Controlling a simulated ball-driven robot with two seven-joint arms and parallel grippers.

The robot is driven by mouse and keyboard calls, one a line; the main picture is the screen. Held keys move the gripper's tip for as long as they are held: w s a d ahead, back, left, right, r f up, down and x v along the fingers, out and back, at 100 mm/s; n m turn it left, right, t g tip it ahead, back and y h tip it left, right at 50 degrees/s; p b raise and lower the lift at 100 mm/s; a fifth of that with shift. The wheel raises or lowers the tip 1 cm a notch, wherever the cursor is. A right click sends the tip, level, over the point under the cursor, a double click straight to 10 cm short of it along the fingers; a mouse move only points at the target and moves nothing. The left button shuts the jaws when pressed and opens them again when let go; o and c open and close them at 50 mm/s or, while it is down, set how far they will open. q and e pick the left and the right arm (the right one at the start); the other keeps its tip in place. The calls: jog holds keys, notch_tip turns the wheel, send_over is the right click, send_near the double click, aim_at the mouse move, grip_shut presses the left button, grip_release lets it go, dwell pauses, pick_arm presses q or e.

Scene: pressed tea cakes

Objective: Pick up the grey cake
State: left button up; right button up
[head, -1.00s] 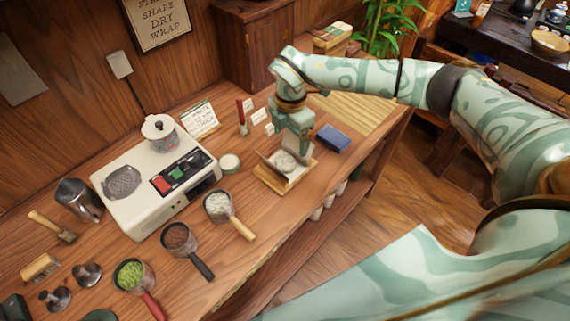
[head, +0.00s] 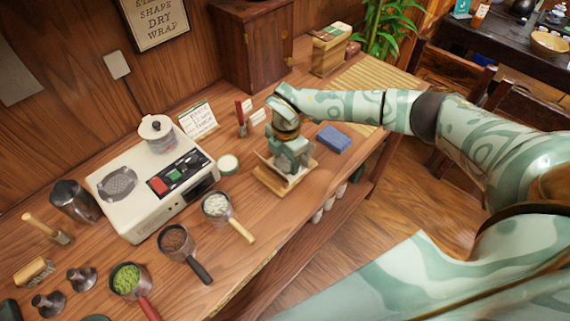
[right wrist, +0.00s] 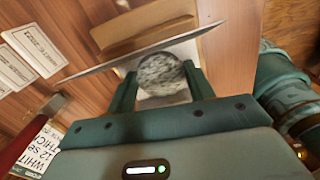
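The grey cake (right wrist: 160,73), round and speckled, shows in the right wrist view on a white sheet (right wrist: 185,50) over a wooden board (right wrist: 130,22). My right gripper (right wrist: 160,80) has one finger on each side of it. No clear gap shows between fingers and cake, but I cannot tell whether they grip it. In the head view my right gripper (head: 287,168) is low over the wooden board (head: 262,184) and hides the cake. A thin pale panel stands tilted beside the gripper. My left gripper is not in view.
A blue block (head: 333,139) lies right of the board. A red-handled tool (head: 241,118) and cards stand behind. The table's front edge is close.

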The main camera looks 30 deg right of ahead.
jog(key=shift+c, duration=1)
